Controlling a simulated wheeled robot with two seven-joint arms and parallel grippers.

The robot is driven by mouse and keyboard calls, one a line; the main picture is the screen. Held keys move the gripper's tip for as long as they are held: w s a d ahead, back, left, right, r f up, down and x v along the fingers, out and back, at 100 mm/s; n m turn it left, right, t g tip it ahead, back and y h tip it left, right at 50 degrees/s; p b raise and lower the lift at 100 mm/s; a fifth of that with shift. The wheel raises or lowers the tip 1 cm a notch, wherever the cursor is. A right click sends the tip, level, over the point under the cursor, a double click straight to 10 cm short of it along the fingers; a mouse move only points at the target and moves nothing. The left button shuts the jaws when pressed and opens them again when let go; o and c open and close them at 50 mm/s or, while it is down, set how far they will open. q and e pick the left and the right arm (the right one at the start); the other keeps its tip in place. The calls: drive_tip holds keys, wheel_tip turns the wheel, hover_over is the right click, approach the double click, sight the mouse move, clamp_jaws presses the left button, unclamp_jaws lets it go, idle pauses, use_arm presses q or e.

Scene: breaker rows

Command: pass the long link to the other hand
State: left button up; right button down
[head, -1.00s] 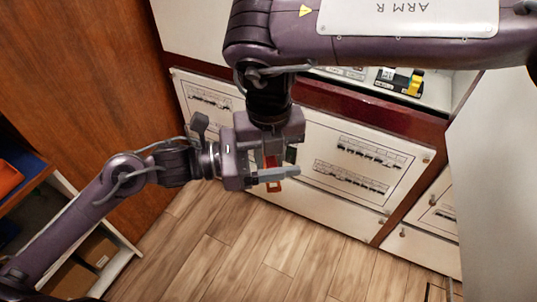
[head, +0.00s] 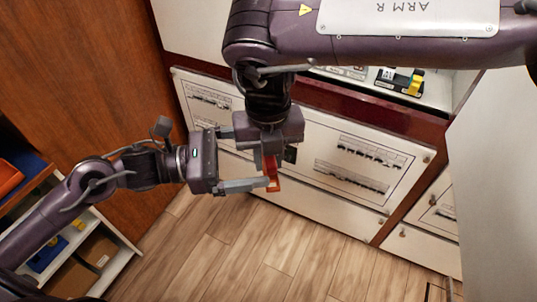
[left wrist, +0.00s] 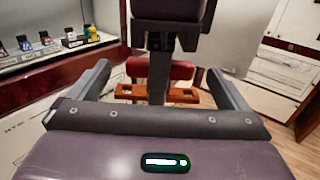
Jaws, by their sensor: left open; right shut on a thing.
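The long link is an orange-red bar (head: 273,181) that hangs below my right gripper (head: 270,155) in the head view. My right gripper is shut on it. In the left wrist view the link (left wrist: 130,91) lies crosswise beyond the middle of my left gripper, with slots showing near its ends; its middle is hidden behind a dark finger of my right gripper. My left gripper (head: 246,160) is open, its fingers spread. It is left of the link, and the lower fingertip is close to the link; I cannot tell whether they touch.
Breaker panels (head: 352,160) stand behind the grippers. A ledge with small breakers and a yellow part (head: 414,86) is at upper right. A shelf with bins (head: 48,252) is at lower left. The wood floor (head: 240,255) below is clear.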

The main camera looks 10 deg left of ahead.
use_arm(q)
drive_tip(key=v, duration=0.6)
drive_tip(key=w+a+f+n+t+y, duration=0.4)
drive_tip(key=a+f+n, duration=0.3)
drive_tip(key=f+n, duration=0.1)
drive_tip(key=w+a+f+n+t+y, duration=0.3)
drive_tip(key=w+a+f+n, duration=0.2)
drive_tip(key=a+f+n, duration=0.25)
drive_tip(key=s+a+f+n+g+y, duration=0.15)
drive_tip(key=a+f+n+y, duration=0.25)
drive_tip(key=f+n, duration=0.5)
drive_tip(key=s+a+f+n+t+y, duration=0.1)
drive_tip(key=s+a+f+n+y, duration=0.3)
drive_tip(key=f, duration=0.8)
drive_tip(key=s+d+f+n+g+y, duration=0.1)
drive_tip(key=s+d+f+n+g, duration=0.15)
drive_tip(key=s+f+n, duration=0.5)
drive_tip(key=s+d+f+n+g+y, duration=0.1)
drive_tip(key=s+f+n+g, duration=0.25)
drive_tip(key=f, duration=0.75)
drive_tip(key=s+d+f+n+g, duration=0.3)
drive_tip(key=s+d+f, duration=0.3)
drive_tip(key=s, duration=0.4)
drive_tip(key=s+d+f+n+g, duration=0.3)
drive_tip(key=s+d+f+n, duration=0.2)
drive_tip(key=s, duration=0.6)
drive_tip(key=shift+d+f, duration=0.7)
drive_tip(key=shift+d, duration=0.3)
